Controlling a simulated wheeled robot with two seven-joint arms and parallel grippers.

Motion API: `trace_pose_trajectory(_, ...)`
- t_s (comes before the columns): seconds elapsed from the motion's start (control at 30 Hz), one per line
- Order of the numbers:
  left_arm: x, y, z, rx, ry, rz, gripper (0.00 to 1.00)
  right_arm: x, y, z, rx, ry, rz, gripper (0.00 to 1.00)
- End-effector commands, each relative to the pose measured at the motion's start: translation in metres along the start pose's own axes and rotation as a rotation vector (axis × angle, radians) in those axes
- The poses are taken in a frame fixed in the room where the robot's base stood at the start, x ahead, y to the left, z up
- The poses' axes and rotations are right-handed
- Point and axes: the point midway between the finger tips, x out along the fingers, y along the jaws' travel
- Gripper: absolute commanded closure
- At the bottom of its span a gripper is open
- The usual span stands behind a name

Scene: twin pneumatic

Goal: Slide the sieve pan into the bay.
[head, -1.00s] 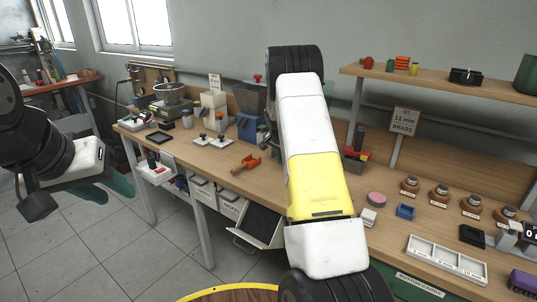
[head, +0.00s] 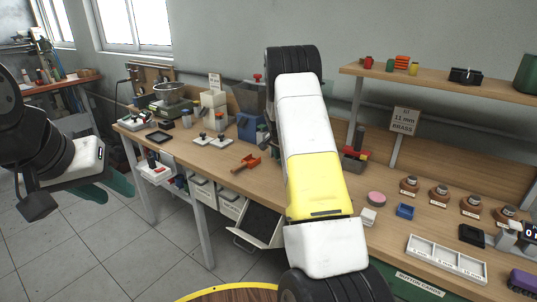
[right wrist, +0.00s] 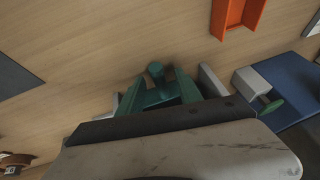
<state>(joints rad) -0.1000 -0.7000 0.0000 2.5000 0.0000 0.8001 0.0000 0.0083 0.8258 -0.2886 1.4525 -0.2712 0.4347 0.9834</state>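I cannot tell for certain which thing is the sieve pan. A round metal pan (head: 172,91) sits on a machine at the bench's far left end. A dark tray in a pale frame (head: 262,222) hangs tilted below the bench front, partly behind my right arm; no bay is clearly identifiable. My left gripper (head: 119,186) is off the bench at the left, its opening unclear. My right gripper is hidden behind its arm in the head view. In the right wrist view its green fingers (right wrist: 160,92) are over the wood, with a green knob-like shape between them; a grasp is unclear.
Brown jars (head: 440,192) and a white divided tray (head: 446,259) occupy the right side. Bare wood shows near the clamp.

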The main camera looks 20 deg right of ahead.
Motion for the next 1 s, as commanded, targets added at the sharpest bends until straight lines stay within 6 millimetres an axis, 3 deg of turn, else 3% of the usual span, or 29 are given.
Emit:
trace_pose_trajectory(0.27,0.000,0.000,0.000,0.000,0.000,0.000,0.64,-0.008,0.000,0.001,0.000,-0.001,0.001,0.58)
trace_pose_trajectory(0.5,0.000,0.000,0.000,0.000,0.000,0.000,0.64,-0.049,-0.001,0.000,-0.001,0.001,-0.002,0.58)
trace_pose_trajectory(0.77,0.000,0.000,0.000,0.000,0.000,0.000,0.64,-0.080,0.000,0.000,-0.003,-0.002,-0.003,0.58)
trace_pose_trajectory(0.87,0.000,0.000,0.000,0.000,0.000,0.000,0.64,-0.102,0.002,0.003,-0.016,-0.015,-0.020,0.58)
trace_pose_trajectory(1.0,0.000,0.000,0.000,0.000,0.000,0.000,0.64,-0.163,0.011,0.015,-0.077,-0.052,-0.077,0.58)
